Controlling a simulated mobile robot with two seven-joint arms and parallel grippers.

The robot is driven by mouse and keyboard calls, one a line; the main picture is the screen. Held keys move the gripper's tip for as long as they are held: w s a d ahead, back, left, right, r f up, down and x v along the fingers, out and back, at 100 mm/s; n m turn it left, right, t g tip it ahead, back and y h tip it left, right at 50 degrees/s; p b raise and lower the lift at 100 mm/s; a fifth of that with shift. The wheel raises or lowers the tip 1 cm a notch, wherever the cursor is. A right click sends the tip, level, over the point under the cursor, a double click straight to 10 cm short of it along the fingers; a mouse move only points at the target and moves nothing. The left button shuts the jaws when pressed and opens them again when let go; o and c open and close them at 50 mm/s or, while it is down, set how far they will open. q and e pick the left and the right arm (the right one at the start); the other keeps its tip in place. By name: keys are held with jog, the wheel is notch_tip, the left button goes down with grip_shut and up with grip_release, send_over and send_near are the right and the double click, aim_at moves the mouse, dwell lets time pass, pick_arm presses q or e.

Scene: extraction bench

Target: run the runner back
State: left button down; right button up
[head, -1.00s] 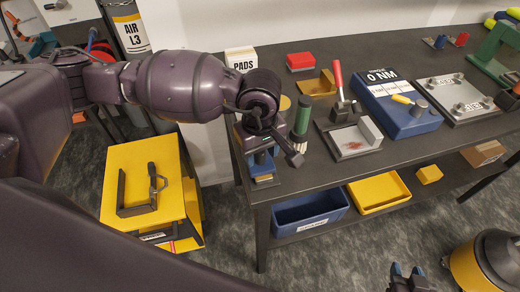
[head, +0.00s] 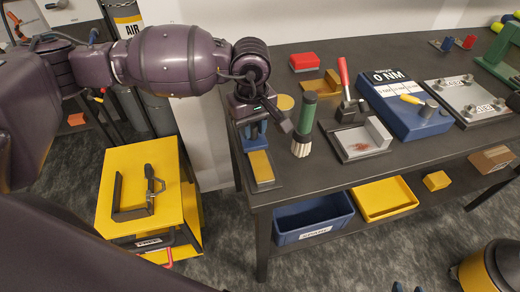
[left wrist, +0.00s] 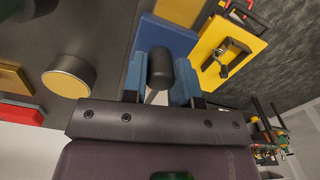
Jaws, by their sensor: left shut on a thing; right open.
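The runner is a blue block with a dark upright knob; its blue top shows in the left wrist view (left wrist: 165,36). The knob (left wrist: 160,68) stands between the blue fingertips of my left gripper (left wrist: 160,88), which is shut on it. In the head view my left gripper (head: 252,128) is over the far part of a dark slide base (head: 277,182) at the bench's left end. A yellow strip (head: 262,166) lies bare on the near part of that base. The gripper hides most of the runner. My right gripper (head: 407,288) barely shows at the bottom edge, open.
A green-handled brush (head: 305,118) stands just right of my left gripper. A gold disc (head: 285,102) lies behind it. A plate with a red-handled clamp (head: 345,90) is further right. The yellow cart (head: 182,205) stands left of the bench.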

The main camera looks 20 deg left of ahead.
pick_arm(q)
jog(key=w+a+b, duration=0.1)
jog(key=w+a, duration=0.1)
jog(key=w+a+b, duration=0.1)
jog(key=w, duration=0.2)
jog(key=w+a+b, duration=0.2)
jog(key=w, duration=0.1)
jog(key=shift+w+a+f, duration=0.25)
jog(key=shift+a+f, duration=0.1)
jog(key=shift+f, duration=0.05)
jog(key=w+a, duration=0.1)
jog(key=w+a+b, duration=0.1)
jog(key=w, duration=0.1)
jog(key=w+a+b, duration=0.1)
jog(key=shift+w+a+r, duration=0.1)
jog(key=shift+w+r, duration=0.1)
jog(key=shift+w, duration=0.15)
jog(key=shift+w+a+r+b, duration=0.1)
jog(key=shift+w+a+b, duration=0.05)
jog(key=shift+w+b, duration=0.15)
jog(key=shift+a+r, duration=0.1)
jog(key=shift+r, duration=0.15)
pick_arm(e)
notch_tip(320, 180, down, 7)
jog(key=shift+w+a, duration=0.2)
jog(key=shift+a, duration=0.05)
jog(key=shift+g, duration=0.3)
